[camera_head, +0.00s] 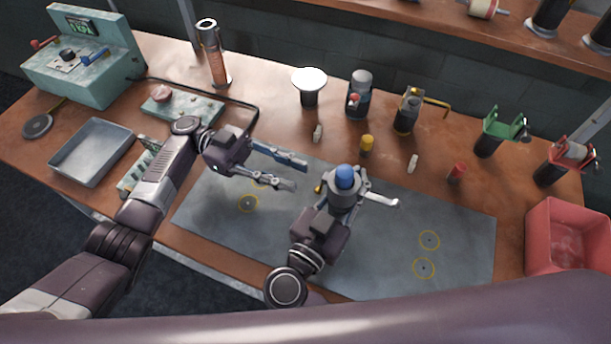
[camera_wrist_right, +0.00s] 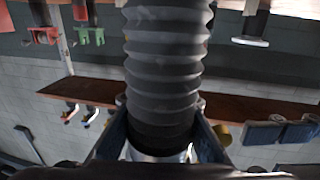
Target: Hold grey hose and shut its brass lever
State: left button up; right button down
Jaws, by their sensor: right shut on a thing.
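My right gripper (camera_head: 345,196) is shut on the grey hose, upright above the grey mat. In the head view I look down on the held piece, which has a blue top (camera_head: 345,176). In the right wrist view the ribbed grey hose (camera_wrist_right: 166,62) rises between the fingers. A small brass-coloured part, seemingly the lever (camera_wrist_right: 222,134), shows just right of the hose there; a yellow bit (camera_head: 318,188) shows on its left in the head view. The lever's position is unclear. My left gripper (camera_head: 300,173) is open and empty, left of the hose, its fingers pointing towards it.
Several fittings stand along the back, including one with a yellow handle (camera_head: 407,112), a green one (camera_head: 503,134) and a red one (camera_head: 565,163). Small plugs stand before them. A red bin (camera_head: 570,205) is at right, a metal tray (camera_head: 66,163) at left. The mat (camera_head: 460,225) is mostly clear.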

pick_arm(q)
jog(key=shift+v, duration=1.1)
jog(key=shift+c, duration=0.6)
